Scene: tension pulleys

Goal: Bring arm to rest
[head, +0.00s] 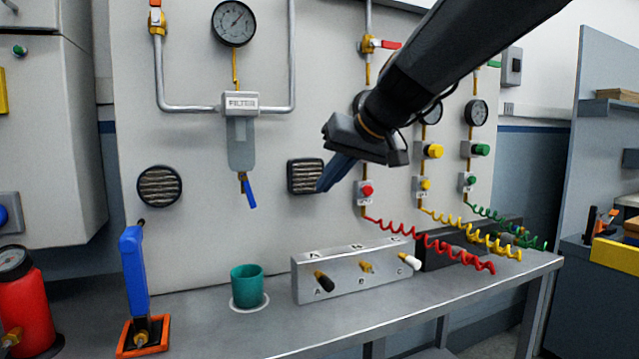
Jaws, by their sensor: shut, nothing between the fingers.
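My arm reaches in from the upper right in the head view. My gripper (330,183) hangs at its end, with blue fingers pointing down and to the left. The fingers are shut and hold nothing. The gripper is in the air in front of the panel (280,228), beside a dark square vent, and above the metal block with ports. It appears clear of the bench (400,307).
A teal cup (247,286) and a grey block marked A, B, C (345,282) stand on the bench. A blue-handled tool (133,272) stands upright in an orange tray at left. Coiled red (440,250), yellow and green hoses hang right. A filter bowl (241,145) projects from the panel.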

